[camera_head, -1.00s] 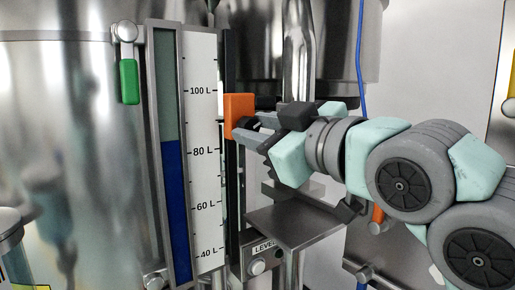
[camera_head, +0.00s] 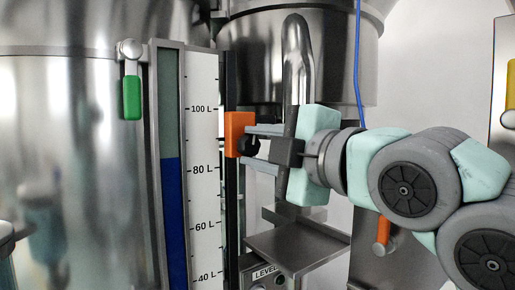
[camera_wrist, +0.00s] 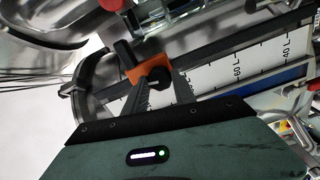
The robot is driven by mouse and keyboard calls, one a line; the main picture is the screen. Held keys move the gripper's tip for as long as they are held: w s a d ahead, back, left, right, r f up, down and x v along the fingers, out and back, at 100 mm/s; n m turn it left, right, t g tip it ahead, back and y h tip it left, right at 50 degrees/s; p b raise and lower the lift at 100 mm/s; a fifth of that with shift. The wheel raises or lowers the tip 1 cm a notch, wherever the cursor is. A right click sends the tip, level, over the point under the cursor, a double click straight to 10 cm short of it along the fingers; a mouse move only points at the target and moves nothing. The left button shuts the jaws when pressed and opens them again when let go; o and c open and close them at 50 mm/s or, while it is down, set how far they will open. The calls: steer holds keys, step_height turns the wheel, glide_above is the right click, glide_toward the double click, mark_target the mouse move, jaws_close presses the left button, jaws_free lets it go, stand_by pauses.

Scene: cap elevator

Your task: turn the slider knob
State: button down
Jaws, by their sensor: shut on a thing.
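The slider is an orange block (camera_head: 237,134) on a black vertical rail, right of the litre scale and between the 80 L and 100 L marks. A black knob (camera_head: 252,147) sticks out of its right side. My gripper (camera_head: 253,146) comes in from the right, with its two grey fingers shut on the knob and partly hiding it. The wrist view shows the orange block (camera_wrist: 143,73) and the black knob (camera_wrist: 158,79) between my fingers (camera_wrist: 157,82). The knob's exact angle cannot be told.
The white scale (camera_head: 203,140) and blue-filled level gauge (camera_head: 173,215) stand to the left, beside a steel tank. A green handle (camera_head: 132,97) hangs at upper left. A metal bent pipe (camera_head: 297,50) rises behind my gripper, and a metal shelf (camera_head: 298,250) lies below it.

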steer(key=shift+n, duration=1)
steer(key=c, duration=1)
jaws_free()
steer(key=shift+b+v, duration=1.15)
steer(key=shift+v, duration=4.25)
steer(key=shift+r, duration=0.1)
